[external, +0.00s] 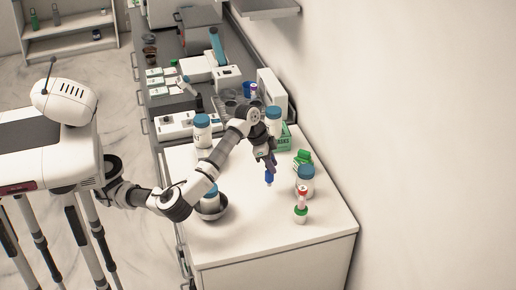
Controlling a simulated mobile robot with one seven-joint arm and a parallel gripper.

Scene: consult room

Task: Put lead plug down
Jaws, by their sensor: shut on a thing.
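The lead plug (269,179) is a small blue piece with a pale tip, seen in the external view. My gripper (268,164) is shut on it, pointing down, and holds it over the white counter (262,222). The plug's upper part is hidden by the fingers. I cannot tell whether its lower tip touches the counter or hangs just above it.
To the right stand a blue-capped white jar (305,182), a green item (302,158) and a small red, white and green bottle (301,206). A dark bowl (212,212) holds a blue-capped jar at left. A green box (284,140) stands behind. The front counter is clear.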

